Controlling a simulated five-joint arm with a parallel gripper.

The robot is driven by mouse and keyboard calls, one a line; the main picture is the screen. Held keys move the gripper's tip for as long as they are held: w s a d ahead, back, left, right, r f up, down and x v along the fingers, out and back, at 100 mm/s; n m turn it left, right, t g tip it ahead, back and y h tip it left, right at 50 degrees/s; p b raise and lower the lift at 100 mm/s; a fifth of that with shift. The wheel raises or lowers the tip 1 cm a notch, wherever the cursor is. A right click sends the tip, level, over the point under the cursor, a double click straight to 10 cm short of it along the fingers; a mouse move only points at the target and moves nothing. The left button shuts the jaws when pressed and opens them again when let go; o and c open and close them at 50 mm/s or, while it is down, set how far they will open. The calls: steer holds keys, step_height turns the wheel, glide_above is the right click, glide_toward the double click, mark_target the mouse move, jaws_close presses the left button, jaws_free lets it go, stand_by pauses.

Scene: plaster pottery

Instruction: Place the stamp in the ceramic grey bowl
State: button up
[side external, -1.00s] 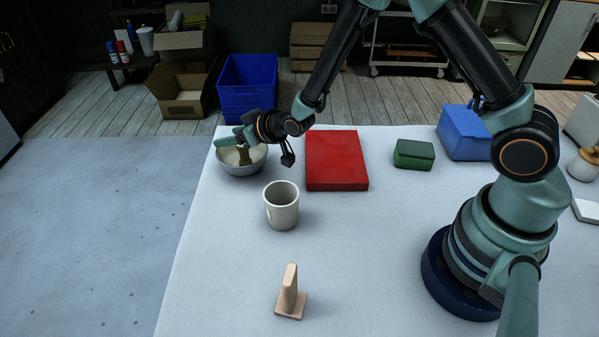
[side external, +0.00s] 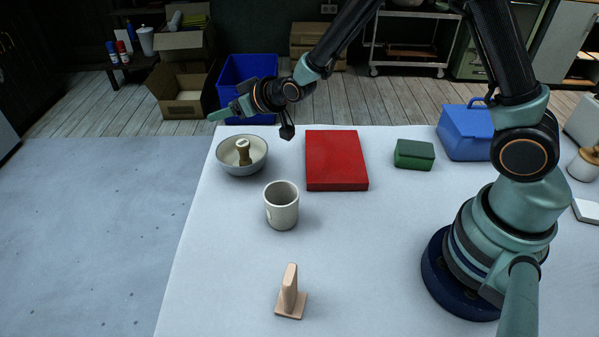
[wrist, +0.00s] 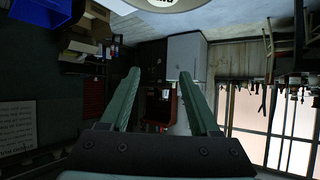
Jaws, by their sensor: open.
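The stamp (side external: 243,150) has a tan wooden handle and stands inside the grey bowl (side external: 227,168) at the table's far left corner. My gripper (side external: 220,114) is above the bowl, apart from the stamp, and looks empty. In the wrist view my gripper (wrist: 157,92) shows two green fingers spread apart with nothing between them. The bowl's pale rim (wrist: 150,8) shows at the top edge of the wrist view, with only a small dark bit of what is inside it.
A white mug (side external: 282,210) stands in front of the bowl, and a red box (side external: 336,160) lies to its right. A wooden block with an upright handle (side external: 290,295) stands near the front. A green box (side external: 414,154) and a blue box (side external: 465,133) are farther right.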

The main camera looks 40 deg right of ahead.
steer(key=s+d+r+g, duration=0.2)
steer(key=s+d+r, duration=0.1)
steer(key=s, duration=0.5)
steer(key=s+d+r+m+g+h, duration=0.1)
steer(key=s+d+r, duration=0.3)
steer(key=s, duration=0.5)
steer(key=s+d+r+g+h, duration=0.1)
steer(key=s+d+r+g, duration=0.2)
steer(key=s, duration=0.6)
step_height(320, 180, up, 2)
steer(key=shift+d+r+m, duration=0.15)
steer(key=shift+d+m, duration=0.25)
steer(key=shift+d, duration=0.15)
